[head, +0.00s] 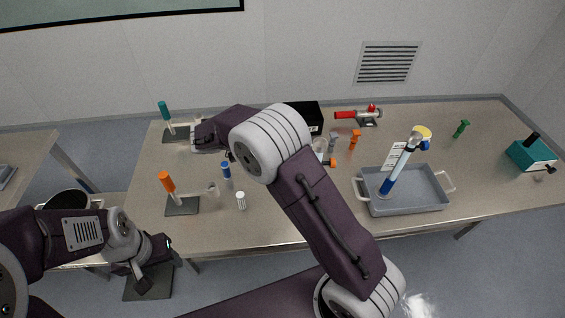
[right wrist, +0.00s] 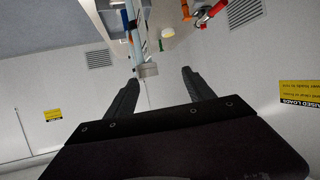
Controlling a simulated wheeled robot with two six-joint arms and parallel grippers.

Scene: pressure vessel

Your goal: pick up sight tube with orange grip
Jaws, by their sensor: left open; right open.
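The sight tube with orange grip appears to be the orange-handled piece (head: 168,182) on a dark plate (head: 182,208) at the table's front left. Its grip stands tilted, and a pale part runs right to a clear end. My left gripper (head: 145,278) is open and empty, low in front of the table's left end. In the right wrist view the right gripper (right wrist: 155,88) is open and empty. A tube with a blue grip (right wrist: 137,45) shows beyond its fingers.
A grey tray (head: 410,203) holds the tilted blue-gripped tube (head: 400,165). A teal-handled piece (head: 163,112) stands at the back left. A small blue bottle (head: 226,170) and a white ribbed piece (head: 241,201) stand near the orange one. A black box (head: 305,117) is at the back.

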